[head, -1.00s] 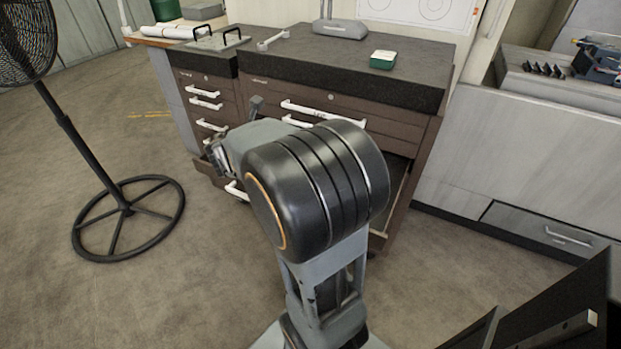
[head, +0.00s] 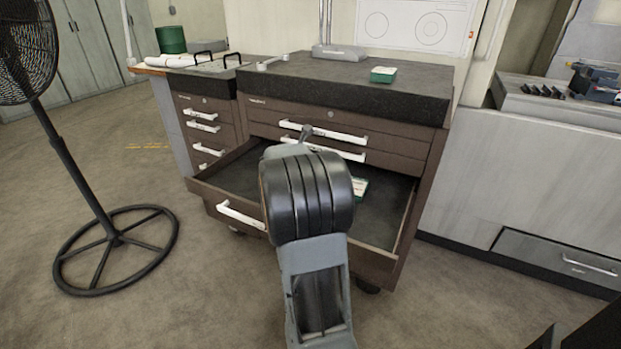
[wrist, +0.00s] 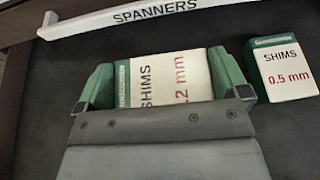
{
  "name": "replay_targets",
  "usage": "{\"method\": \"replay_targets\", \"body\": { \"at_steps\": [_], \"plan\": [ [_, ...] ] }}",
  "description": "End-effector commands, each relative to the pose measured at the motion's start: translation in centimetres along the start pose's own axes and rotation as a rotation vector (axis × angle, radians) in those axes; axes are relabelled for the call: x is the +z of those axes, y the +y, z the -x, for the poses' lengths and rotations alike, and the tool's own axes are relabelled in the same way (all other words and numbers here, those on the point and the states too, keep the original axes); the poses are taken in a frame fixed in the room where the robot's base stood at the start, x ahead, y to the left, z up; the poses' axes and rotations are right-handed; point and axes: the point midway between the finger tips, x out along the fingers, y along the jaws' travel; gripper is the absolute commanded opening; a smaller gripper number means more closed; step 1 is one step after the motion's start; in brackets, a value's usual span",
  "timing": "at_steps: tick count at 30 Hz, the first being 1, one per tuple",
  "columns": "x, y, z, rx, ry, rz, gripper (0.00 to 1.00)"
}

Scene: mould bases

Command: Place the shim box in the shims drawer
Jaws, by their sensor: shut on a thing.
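A white-topped shim box (wrist: 165,78), its visible label reading SHIMS and ".2 mm", sits between the green-sided fingers of my gripper (wrist: 164,82) in the wrist view. My gripper is shut on it. They are over the dark floor of the open drawer (head: 228,214); whether the box touches that floor I cannot tell. A second green-and-white shim box (wrist: 284,70), marked 0.5 mm, stands just right of my gripper. In the head view my arm hides the gripper and held box; one green-and-white box (head: 360,188) shows in the drawer.
A shut drawer's white handle (wrist: 130,14) marked SPANNERS is just beyond the gripper. Another green-and-white box (head: 383,75) sits on the cabinet top (head: 300,72). A black fan (head: 85,190) stands at left. The drawer's right part has bare floor.

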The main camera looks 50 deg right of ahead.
Motion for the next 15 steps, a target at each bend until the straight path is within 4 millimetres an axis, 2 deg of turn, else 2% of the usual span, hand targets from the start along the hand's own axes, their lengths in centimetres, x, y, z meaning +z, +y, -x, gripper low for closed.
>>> {"method": "replay_targets", "body": {
  "at_steps": [3, 11, 15],
  "plan": [
    [-0.6, 0.0, -1.1, 0.0, -0.001, -0.001, 0.64],
    [-1.1, 0.1, -2.1, 0.001, -0.001, 0.0, 0.64],
    [-2.7, 0.1, -3.2, 0.0, 0.001, 0.002, 0.64]
  ]
}}
